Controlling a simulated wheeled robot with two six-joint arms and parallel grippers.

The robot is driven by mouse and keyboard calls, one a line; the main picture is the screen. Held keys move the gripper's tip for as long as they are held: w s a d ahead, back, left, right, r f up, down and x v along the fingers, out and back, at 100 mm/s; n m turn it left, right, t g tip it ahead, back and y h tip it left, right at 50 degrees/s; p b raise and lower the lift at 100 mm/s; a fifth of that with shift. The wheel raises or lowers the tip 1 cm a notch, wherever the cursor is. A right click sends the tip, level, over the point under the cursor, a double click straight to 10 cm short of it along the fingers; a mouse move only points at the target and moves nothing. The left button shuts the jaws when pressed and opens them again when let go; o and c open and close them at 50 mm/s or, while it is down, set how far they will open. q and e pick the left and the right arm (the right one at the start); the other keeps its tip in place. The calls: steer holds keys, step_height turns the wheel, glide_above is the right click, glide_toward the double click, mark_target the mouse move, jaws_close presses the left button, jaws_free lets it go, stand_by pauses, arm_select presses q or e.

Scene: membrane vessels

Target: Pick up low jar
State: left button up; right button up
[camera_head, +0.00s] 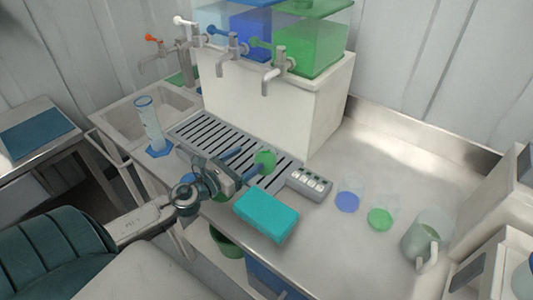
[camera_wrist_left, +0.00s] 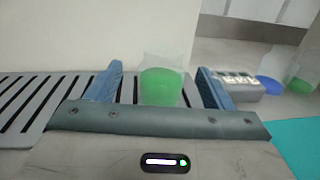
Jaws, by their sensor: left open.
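A small clear jar with green liquid (camera_wrist_left: 161,85) stands at the drip grate, upright, between the two blue fingers of my left gripper (camera_wrist_left: 159,72) in the left wrist view. In the head view the green jar (camera_head: 265,160) shows just beyond the fingertips of my left gripper (camera_head: 242,163). The gripper is open and low over the grate, with gaps on both sides of the jar. Two other small clear jars, one with blue liquid (camera_head: 347,202) and one with green liquid (camera_head: 380,218), stand on the counter to the right. My right gripper is not in view.
A teal block (camera_head: 267,214) lies right of my left gripper, near the counter's front edge. A grey button box (camera_head: 309,184) is behind it. A tall cylinder (camera_head: 149,125) stands left. Taps (camera_head: 273,72) overhang the grate (camera_head: 205,130). A pitcher (camera_head: 425,236) stands far right.

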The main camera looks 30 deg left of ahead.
mark_target(269, 144)
arm_select(q)
steer(key=p+x, duration=0.3)
steer(key=shift+w+d+r, duration=0.15)
steer(key=shift+d+r, duration=0.05)
steer(key=shift+r, duration=0.1)
steer(key=shift+w+d+f+p, duration=0.1)
steer(key=shift+w+f+p, duration=0.15)
steer(key=shift+w+p, duration=0.2)
steer(key=p+x, duration=0.2)
steer(key=x, duration=0.2)
steer(key=shift+w+d+r+p, duration=0.15)
steer(key=shift+w+p, duration=0.1)
steer(key=shift+p, duration=0.15)
steer(key=shift+w, duration=0.4)
steer(key=shift+f, duration=0.2)
steer(key=shift+s, duration=0.1)
steer(key=c, duration=0.3)
steer(key=shift+r, duration=0.1)
steer(key=c, duration=1)
